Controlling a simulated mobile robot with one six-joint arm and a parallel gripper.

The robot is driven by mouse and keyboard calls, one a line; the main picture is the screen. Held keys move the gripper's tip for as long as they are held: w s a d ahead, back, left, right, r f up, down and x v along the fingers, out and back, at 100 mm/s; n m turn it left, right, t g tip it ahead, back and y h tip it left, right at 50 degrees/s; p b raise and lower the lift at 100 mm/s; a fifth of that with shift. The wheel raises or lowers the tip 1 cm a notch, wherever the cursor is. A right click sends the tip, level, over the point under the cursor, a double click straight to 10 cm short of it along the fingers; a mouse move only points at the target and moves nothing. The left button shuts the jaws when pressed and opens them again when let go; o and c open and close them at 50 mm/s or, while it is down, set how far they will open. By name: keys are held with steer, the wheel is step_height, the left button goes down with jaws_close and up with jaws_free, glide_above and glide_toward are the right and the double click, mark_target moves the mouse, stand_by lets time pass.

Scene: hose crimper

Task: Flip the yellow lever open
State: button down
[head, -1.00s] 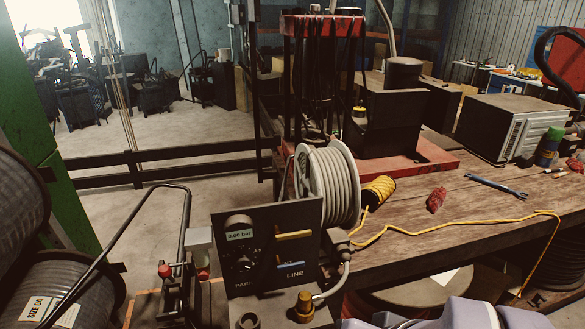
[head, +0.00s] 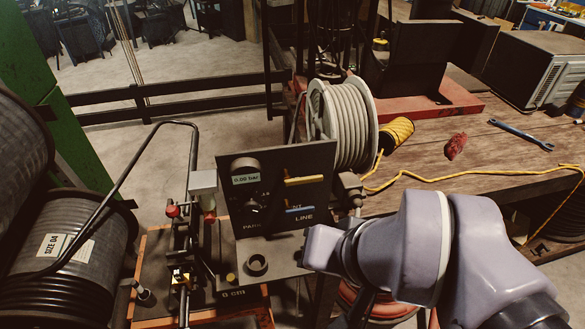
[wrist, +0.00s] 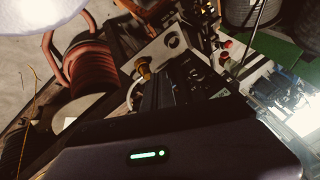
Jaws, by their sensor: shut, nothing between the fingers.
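The yellow lever (head: 305,181) is a short bar on the front of a dark upright panel (head: 275,232), in the head view. It lies about level, pointing right, above a similar blue lever (head: 300,209). I cannot make out the yellow lever in the wrist view. My gripper (wrist: 180,88) shows as dark parts above its lit body in the wrist view, shut and empty, close to a brass fitting (wrist: 143,68). In the head view my arm comes in from the lower right, and the gripper is hidden below it, to the right of the panel's base. It is apart from the lever.
A hose reel (head: 345,125) stands just behind the panel. A bent black handle (head: 110,185) and hose coils (head: 75,262) are on the left. The workbench (head: 470,150) carries a yellow rope spool (head: 395,133) and a wrench (head: 520,134). A red hose coil (wrist: 90,68) shows in the wrist view.

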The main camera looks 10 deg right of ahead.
steer(key=w+d+r+n+g+h+p, duration=0.1)
steer(key=w+d+r+n+p, duration=0.1)
steer(key=w+r+p, duration=0.55)
steer(key=w+d+r+n+g+h+p, duration=0.1)
steer(key=w+d+r+n+p, duration=0.1)
steer(key=w+r+p, duration=0.6)
steer(key=shift+g, duration=0.3)
steer(key=b+x, duration=0.5)
steer(key=x, duration=0.8)
steer(key=shift+f, duration=1)
